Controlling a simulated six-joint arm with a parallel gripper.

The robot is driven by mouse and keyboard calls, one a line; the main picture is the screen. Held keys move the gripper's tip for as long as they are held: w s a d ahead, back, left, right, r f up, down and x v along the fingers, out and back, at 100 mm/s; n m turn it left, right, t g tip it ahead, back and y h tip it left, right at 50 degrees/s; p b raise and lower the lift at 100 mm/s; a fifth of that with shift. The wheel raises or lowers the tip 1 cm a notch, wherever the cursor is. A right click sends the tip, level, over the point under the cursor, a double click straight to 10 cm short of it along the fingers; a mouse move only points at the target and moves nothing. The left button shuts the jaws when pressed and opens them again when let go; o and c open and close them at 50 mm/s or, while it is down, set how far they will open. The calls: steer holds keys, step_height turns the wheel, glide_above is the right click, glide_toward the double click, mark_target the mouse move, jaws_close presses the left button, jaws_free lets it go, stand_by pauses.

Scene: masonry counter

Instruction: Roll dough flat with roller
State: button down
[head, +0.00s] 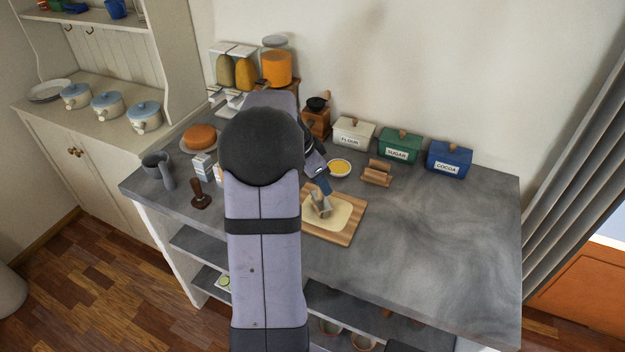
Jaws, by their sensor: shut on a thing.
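The dough (342,218) is a pale flat sheet on a striped wooden board (355,232) in the middle of the counter. My gripper (321,184) is above the dough's back left part and points down at it. It is shut on the roller (320,204), a small greyish-tan piece. The roller is at the dough; whether it presses on it is hard to tell. My own arm covers the left edge of the board and part of the dough.
Behind the board are a bowl of yellow contents (340,168) and a wooden stand (376,173). Flour (354,133), sugar (400,146) and cocoa (449,159) boxes line the wall. A grey pitcher (159,169) stands left. The counter's right side is clear.

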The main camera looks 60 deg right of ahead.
steer(key=s+p, duration=0.2)
steer(key=s, duration=0.5)
steer(key=w, duration=0.4)
steer(key=w+d, duration=0.1)
steer(key=shift+w+f, duration=0.1)
steer(key=shift+w, duration=0.3)
steer(key=w, duration=0.2)
steer(key=w+d+p, duration=0.1)
steer(key=w, duration=0.1)
steer(key=shift+w+d+f, duration=0.1)
steer(key=shift+d, duration=0.05)
steer(key=shift+s, duration=0.85)
steer(key=shift+s+b, duration=0.85)
steer(key=shift+s, duration=3.25)
step_height(320, 180, up, 8)
steer(key=p, duration=0.5)
steer(key=shift+w+r, duration=0.15)
steer(key=shift+r, duration=0.1)
